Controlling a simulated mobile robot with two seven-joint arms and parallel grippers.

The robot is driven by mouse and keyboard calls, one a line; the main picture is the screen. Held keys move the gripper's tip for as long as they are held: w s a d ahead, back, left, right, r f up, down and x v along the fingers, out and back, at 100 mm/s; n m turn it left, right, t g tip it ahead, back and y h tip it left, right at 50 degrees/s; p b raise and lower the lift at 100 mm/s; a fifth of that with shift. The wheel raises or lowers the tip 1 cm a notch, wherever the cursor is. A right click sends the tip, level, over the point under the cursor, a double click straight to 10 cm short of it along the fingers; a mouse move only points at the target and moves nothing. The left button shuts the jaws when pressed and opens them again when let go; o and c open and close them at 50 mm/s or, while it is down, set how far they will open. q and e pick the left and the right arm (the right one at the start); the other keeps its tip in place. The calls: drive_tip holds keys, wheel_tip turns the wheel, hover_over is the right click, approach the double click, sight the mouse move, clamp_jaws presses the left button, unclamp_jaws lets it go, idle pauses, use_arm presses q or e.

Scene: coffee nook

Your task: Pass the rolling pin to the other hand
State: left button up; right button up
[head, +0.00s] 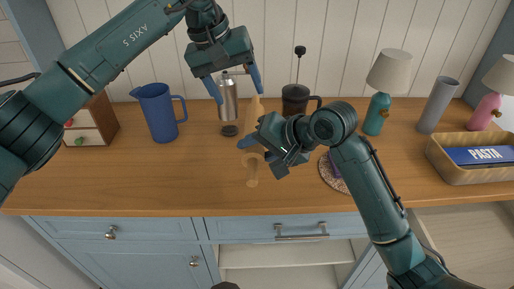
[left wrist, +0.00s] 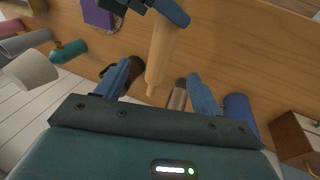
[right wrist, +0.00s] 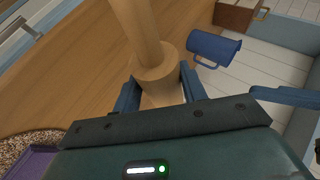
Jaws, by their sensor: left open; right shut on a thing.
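The wooden rolling pin (head: 256,108) is held upright above the counter by my right gripper (head: 258,146). In the right wrist view, the pin (right wrist: 143,30) runs down between the fingers of my right gripper (right wrist: 160,88), which is shut on it near one end. My left gripper (head: 238,94) is open above, pointing down at the pin's upper end. In the left wrist view, the pin's free handle (left wrist: 152,88) points in between the open fingers of my left gripper (left wrist: 163,76), with space on both sides. A pale wooden shape below my right gripper is partly hidden.
A blue pitcher (head: 160,115), a steel bottle (head: 228,108) and a dark French press (head: 294,101) stand behind the grippers. A teal lamp (head: 377,115), a grey cylinder (head: 437,105) and a tray (head: 465,176) with a PASTA box are at right. The front-left counter (head: 120,185) is clear.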

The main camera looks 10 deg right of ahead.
use_arm(q)
drive_tip(key=s+d+r+n+g+h, duration=0.7)
drive_tip(key=s+d+r+h, duration=0.3)
drive_tip(key=s+d+h, duration=0.3)
drive_tip(key=w+a+f+m+t+y, duration=0.2)
drive_tip(key=w+a+f+m+t, duration=0.1)
drive_tip(key=a+f+m+t, duration=0.85)
drive_tip(key=w+a+f+m+t+y, duration=0.3)
drive_tip(key=a+f+m+t, duration=0.5)
drive_tip(key=m+t, duration=0.6)
drive_tip(key=s+a+f+n+g+y, duration=0.4)
drive_tip(key=s+f+n, duration=0.4)
drive_tip(key=f, duration=0.5)
drive_tip(key=s+a+f+n+g+y, duration=0.4)
drive_tip(key=s+f+n, duration=0.4)
drive_tip(key=f, duration=0.6)
drive_tip(key=shift+s+a+n+g, duration=0.35)
drive_tip(key=shift+s+a+g, duration=0.35)
drive_tip(key=shift+s, duration=0.55)
